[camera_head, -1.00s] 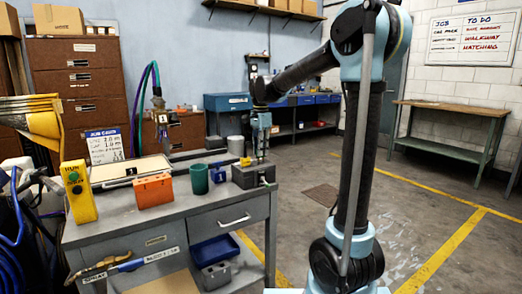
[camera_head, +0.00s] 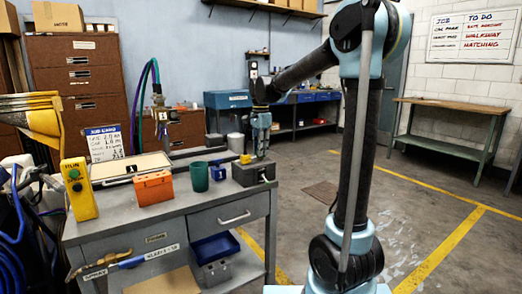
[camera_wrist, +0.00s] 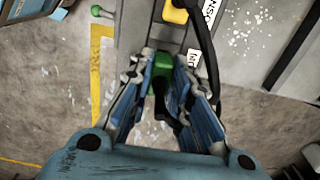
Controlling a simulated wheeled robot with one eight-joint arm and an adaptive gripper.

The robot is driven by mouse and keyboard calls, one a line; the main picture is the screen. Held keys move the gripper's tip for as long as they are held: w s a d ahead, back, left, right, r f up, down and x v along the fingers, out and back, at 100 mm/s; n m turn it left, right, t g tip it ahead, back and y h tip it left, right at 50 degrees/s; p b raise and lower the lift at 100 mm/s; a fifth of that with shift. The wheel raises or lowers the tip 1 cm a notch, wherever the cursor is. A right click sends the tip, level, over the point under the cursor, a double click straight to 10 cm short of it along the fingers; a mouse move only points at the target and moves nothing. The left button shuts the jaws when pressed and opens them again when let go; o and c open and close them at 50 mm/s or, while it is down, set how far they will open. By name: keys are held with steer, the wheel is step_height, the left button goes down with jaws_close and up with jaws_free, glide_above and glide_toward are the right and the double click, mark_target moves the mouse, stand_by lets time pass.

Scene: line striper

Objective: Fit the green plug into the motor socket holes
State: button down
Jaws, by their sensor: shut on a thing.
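In the wrist view, my gripper (camera_wrist: 164,75) is shut on the green plug (camera_wrist: 162,64), which sits between the fingertips. In the head view, my gripper (camera_head: 262,150) points down at the right part of a dark grey box (camera_head: 254,174) on the bench's right end. The plug cannot be made out there. In the wrist view the plug lies close against a grey surface, and I cannot tell whether it touches. No socket holes can be made out; the fingers and plug may cover them.
A yellow part (camera_head: 245,159) rises from the grey box. A green cup (camera_head: 199,177), an orange block (camera_head: 153,189) and a yellow button box (camera_head: 79,189) stand on the grey bench (camera_head: 150,226). A dark cable (camera_wrist: 211,60) curves right of the fingers. Open floor lies right of the bench.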

steer(key=shift+f, duration=0.55)
stand_by(0.5)
steer(key=c, duration=1.4)
jaws_free()
steer(key=shift+o, duration=0.5)
steer(key=shift+o, duration=1.1)
steer(key=shift+r, duration=3.5)
